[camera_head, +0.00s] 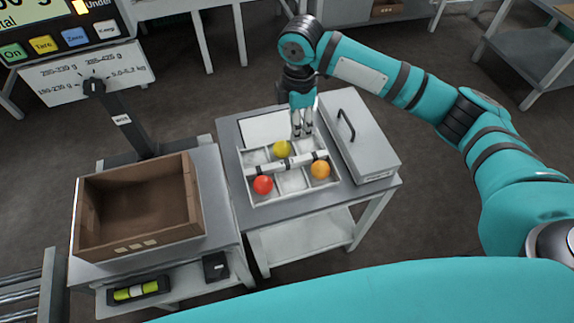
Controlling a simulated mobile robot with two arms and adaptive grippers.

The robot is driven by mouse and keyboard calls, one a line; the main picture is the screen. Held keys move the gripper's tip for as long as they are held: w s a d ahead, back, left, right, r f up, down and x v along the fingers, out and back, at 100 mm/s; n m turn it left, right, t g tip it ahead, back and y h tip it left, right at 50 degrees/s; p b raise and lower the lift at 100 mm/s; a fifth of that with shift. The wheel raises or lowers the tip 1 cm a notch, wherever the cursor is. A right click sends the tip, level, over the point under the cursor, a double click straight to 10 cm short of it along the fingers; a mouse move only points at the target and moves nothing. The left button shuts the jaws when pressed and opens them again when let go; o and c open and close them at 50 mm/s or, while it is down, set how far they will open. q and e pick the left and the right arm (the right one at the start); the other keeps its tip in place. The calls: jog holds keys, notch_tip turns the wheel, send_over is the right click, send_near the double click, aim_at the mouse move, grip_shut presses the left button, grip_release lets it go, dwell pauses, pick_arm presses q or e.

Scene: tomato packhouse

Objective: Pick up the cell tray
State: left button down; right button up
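The cell tray (245,180) is a white, shallow tray with several square cells and a pale bar handle (292,162) with dark bands across its middle. It holds a red tomato (263,184) in the front left, an orange tomato (320,169) at the right and a yellow-green tomato (282,149) in the back row. My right gripper (302,131) points down over the tray's far side, behind the bar. Its two fingers show a gap with nothing between them. I cannot tell whether the fingertips touch the tray. My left gripper is not in view.
The tray stands on a grey table (228,140), with a closed grey case (372,150) with a black handle close on its right. A white sheet or board (262,127) lies behind it. A brown wooden crate (150,245) and a scale display (65,35) stand at left.

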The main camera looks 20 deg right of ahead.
send_over(296, 160)
jog(key=f, duration=0.8)
jog(key=shift+w+f, duration=0.1)
jog(key=shift+w, duration=0.1)
jog(key=shift+s+f, duration=0.15)
jog(key=shift+f, duration=2.4)
jog(key=shift+f, duration=0.1)
grip_shut()
